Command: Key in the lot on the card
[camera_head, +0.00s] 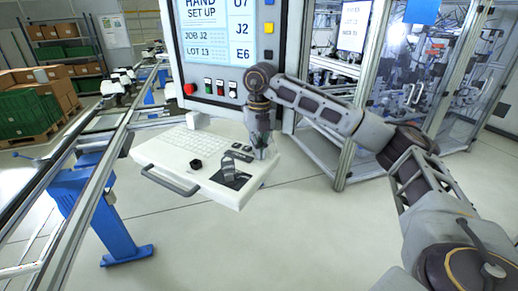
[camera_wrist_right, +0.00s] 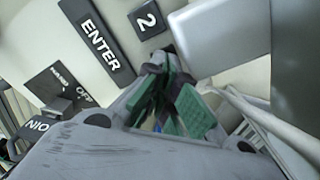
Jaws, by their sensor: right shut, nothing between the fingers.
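The light blue display (camera_head: 213,30) on the upright panel reads HAND SET UP, JOB J2 and what looks like LOT 13. A white sheet (camera_head: 354,25) further right also carries print, too small to read surely. The white keyboard tray (camera_head: 150,152) holds pale keys (camera_head: 190,140). My right gripper (camera_head: 262,150) points down over the tray's right part, shut and empty. In the right wrist view its green-padded fingers (camera_wrist_right: 168,80) are close to the black ENTER key (camera_wrist_right: 98,42) and 2 key (camera_wrist_right: 148,20); contact cannot be told. My left gripper is out of view.
A black knob (camera_head: 196,164) and a dark grey item (camera_head: 232,168) sit on the tray. A handle (camera_head: 170,182) runs along its front. The panel has a red button (camera_head: 189,89). Rails (camera_head: 85,165) stand left, a framed cell (camera_head: 345,140) right. Floor in front is clear.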

